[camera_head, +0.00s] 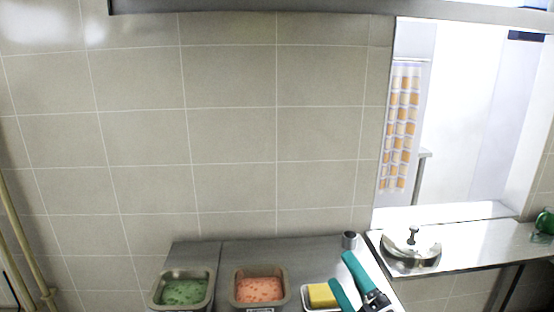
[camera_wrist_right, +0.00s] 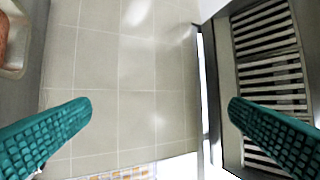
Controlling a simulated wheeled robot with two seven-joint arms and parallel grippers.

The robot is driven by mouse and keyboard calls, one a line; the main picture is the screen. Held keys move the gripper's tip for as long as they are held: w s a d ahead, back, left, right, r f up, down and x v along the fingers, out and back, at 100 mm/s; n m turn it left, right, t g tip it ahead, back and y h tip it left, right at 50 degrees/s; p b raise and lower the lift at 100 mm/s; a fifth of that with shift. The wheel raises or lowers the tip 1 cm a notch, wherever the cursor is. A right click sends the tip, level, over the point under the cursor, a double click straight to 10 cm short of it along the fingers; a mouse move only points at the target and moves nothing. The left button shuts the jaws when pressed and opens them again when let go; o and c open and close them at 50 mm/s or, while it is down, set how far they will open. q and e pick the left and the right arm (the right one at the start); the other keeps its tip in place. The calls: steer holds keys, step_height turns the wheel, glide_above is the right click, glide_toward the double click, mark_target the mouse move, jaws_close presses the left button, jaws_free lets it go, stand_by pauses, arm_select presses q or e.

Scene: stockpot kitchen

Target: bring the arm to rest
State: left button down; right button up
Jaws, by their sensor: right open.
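My right gripper (camera_head: 340,269) is at the lower right of the head view, over the right part of the metal counter. Its two teal fingers point up and to the left in the picture and stand apart. In the right wrist view my right gripper (camera_wrist_right: 160,105) is open with nothing between its fingers. Tiled wall shows behind the gap. My left gripper is not in view.
The metal counter (camera_head: 265,250) holds a pan of green food (camera_head: 183,292), a pan of orange-pink food (camera_head: 260,288), a yellow block (camera_head: 321,295) in a small tray and a metal cup (camera_head: 349,240). A lidded pot (camera_head: 411,246) stands on the right ledge.

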steer(key=s+d+f+m+g+h, duration=0.3)
steer(key=d+f+m+h, duration=0.25)
steer(key=f+m, duration=0.2)
steer(key=s+d+f+m+g+h, duration=0.35)
steer(key=f+m+h, duration=0.3)
steer(key=m, duration=0.25)
steer(key=s+f+m+g+y, duration=0.1)
steer(key=s+f+m+g, duration=0.2)
steer(key=s+f+g, duration=0.45)
steer(key=s+f+m+g+y, duration=0.1)
steer(key=s+f+m+g, duration=0.3)
steer(key=s, duration=0.7)
step_height(320, 180, down, 26)
steer(key=a+n, duration=0.1)
steer(key=s+d+f+g, duration=0.1)
steer(key=s+d+f, duration=0.2)
steer(key=s+f, duration=1.4)
steer(key=shift+s+f+b, duration=0.4)
steer(key=shift+f, duration=0.2)
